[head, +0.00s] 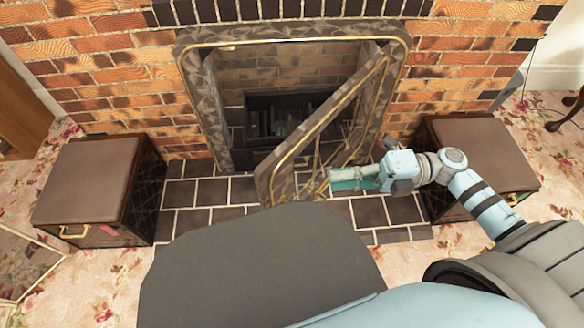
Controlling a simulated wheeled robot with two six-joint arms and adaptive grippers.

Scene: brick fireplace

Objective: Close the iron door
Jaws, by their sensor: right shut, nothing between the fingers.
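The iron door (336,112) is a patterned grey-brown panel with gold trim. It stands ajar, hinged at the right side of the fireplace frame (207,107), with its free edge swung out toward me. The firebox opening (290,78) behind it shows bricks and a dark grate. My right gripper (333,181) is shut and empty at the right, outer side of the door, close to its lower part; I cannot tell whether it touches. My left gripper is not in view.
A dark box with a brown top (95,180) stands left of the hearth, and a similar one (477,145) stands right, close to my right arm. The tiled hearth (205,192) is clear at left. Brick wall (110,65) surrounds the fireplace.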

